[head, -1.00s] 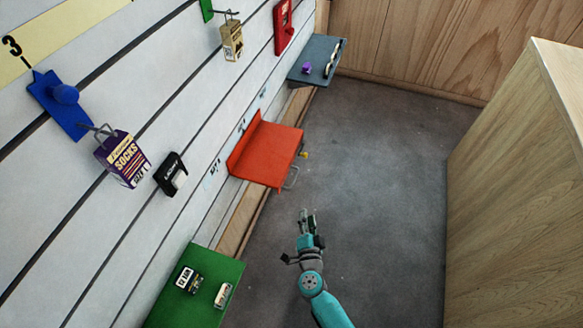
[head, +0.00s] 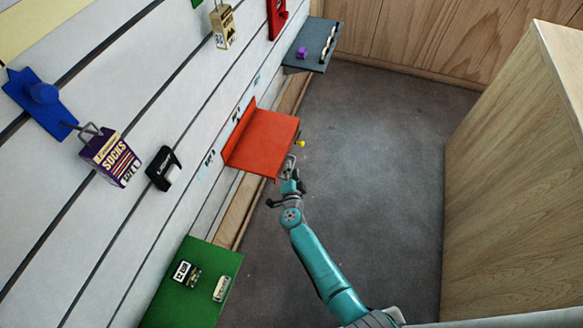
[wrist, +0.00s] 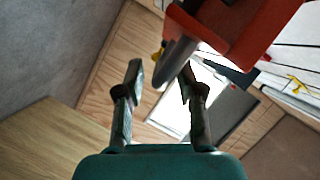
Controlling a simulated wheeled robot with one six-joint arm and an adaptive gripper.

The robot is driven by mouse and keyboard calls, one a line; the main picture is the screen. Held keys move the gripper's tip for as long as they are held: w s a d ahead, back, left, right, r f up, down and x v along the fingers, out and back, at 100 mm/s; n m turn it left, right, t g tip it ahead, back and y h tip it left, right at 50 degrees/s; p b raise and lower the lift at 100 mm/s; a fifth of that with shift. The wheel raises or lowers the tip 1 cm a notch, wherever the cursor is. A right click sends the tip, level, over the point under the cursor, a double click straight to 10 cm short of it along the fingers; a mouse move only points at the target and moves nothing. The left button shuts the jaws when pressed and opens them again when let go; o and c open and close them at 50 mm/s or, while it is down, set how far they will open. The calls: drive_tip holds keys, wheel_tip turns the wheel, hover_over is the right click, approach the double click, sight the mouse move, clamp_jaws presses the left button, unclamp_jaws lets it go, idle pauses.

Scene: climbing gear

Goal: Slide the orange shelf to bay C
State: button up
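The orange shelf (head: 262,142) is mounted on the slatted wall, between a green shelf and a grey shelf. A grey metal handle (wrist: 176,66) is on its outer edge; in the head view my gripper mostly hides it. My gripper (head: 291,172) is at the handle, just off the shelf's near outer corner. In the wrist view my gripper (wrist: 162,72) has its fingers apart. The handle reaches in between the fingertips, closer to the right finger; I cannot tell if they touch.
The green shelf (head: 172,299) with small boxes is nearer; the grey shelf (head: 306,58) with a purple item is farther. A yellow knob (head: 300,143) sits at the orange shelf's edge. A wooden cabinet (head: 515,200) stands right. The grey floor between is clear.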

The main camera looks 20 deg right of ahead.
drive_tip(key=shift+x, duration=0.95)
clamp_jaws()
